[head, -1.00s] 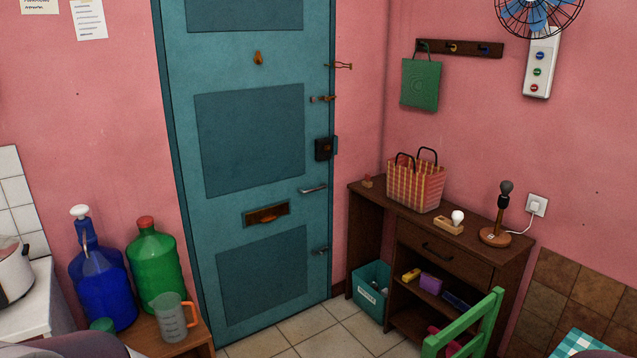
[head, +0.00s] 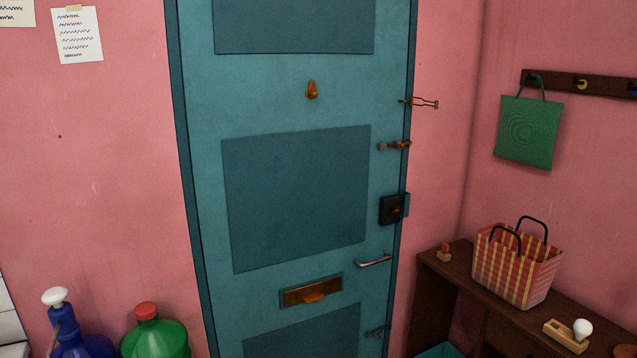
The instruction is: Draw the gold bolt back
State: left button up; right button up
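The teal door (head: 295,90) stands shut in the middle of the head view. A small gold-brown bolt (head: 400,145) sits on the door's right edge, above the black lock box (head: 392,209). It lies level, with a greyish piece at its left end, and its right end reaches the frame edge. It is too small to tell exactly how far it is shot. A thin gold looped door guard (head: 422,103) sits above it and sticks out to the right. Neither of my grippers is in view.
A wooden desk (head: 437,276) with a striped basket (head: 517,265) stands right. Blue (head: 75,343) and green (head: 155,336) bottles stand lower left.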

aim_at(402, 146)
jog(key=i+j+z, duration=0.1)
jog(key=i+z, duration=0.25)
jog(key=i, duration=0.2)
jog(key=i+j+z, duration=0.3)
jog(key=i, duration=0.25)
jog(key=i+l+z, duration=0.1)
jog(key=i, duration=0.6)
jog(key=i+l+z, duration=0.15)
jog(key=i, duration=0.55)
